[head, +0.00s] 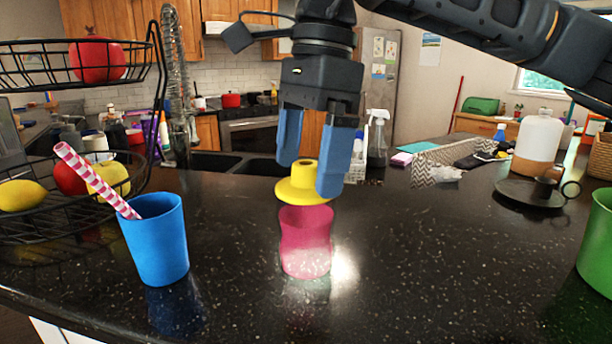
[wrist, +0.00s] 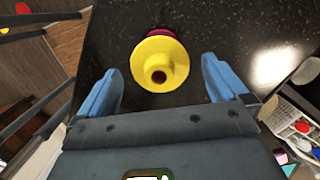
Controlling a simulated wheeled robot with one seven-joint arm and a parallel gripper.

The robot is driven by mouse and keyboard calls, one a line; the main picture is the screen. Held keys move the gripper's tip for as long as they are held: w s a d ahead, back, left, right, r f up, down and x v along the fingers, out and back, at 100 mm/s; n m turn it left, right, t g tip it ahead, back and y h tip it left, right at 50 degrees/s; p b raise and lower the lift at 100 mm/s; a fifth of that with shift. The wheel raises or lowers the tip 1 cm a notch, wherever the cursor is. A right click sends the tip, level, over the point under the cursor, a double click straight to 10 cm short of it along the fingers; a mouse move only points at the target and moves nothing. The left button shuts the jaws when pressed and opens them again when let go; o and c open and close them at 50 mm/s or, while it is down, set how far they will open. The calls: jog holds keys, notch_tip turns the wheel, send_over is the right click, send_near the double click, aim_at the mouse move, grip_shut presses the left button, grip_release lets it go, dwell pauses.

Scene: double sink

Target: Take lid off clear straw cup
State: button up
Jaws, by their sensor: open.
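A pinkish-red, see-through-looking cup (head: 305,245) stands upright on the dark counter. A yellow lid (head: 296,189) with a raised round neck sits at its top; I cannot tell how firmly it is seated. In the wrist view the lid (wrist: 160,66) shows its dark central hole, with a bit of the red cup (wrist: 157,31) behind it. My gripper (head: 311,178) is open and points down, with its blue fingers either side of the lid's neck in the head view. The right finger overlaps the lid's edge. In the wrist view the lid lies between and slightly beyond the fingertips (wrist: 160,82).
A blue cup (head: 158,245) with a pink striped straw (head: 95,180) stands to the left, near a black wire fruit basket (head: 60,225). A green cup (head: 597,245) is at the right edge. A dark candle holder (head: 530,193) stands at right.

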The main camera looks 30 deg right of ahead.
jog(key=shift+a+f, duration=0.1)
jog(key=shift+f, duration=0.45)
jog(key=c, duration=1.1)
jog(key=shift+r, duration=0.1)
jog(key=w+a+r+b, duration=0.1)
jog(key=w+r, duration=0.9)
jog(key=w, duration=0.1)
jog(key=shift+w+a+r, duration=0.15)
jog(key=shift+w+r, duration=0.15)
jog(key=shift+r, duration=0.1)
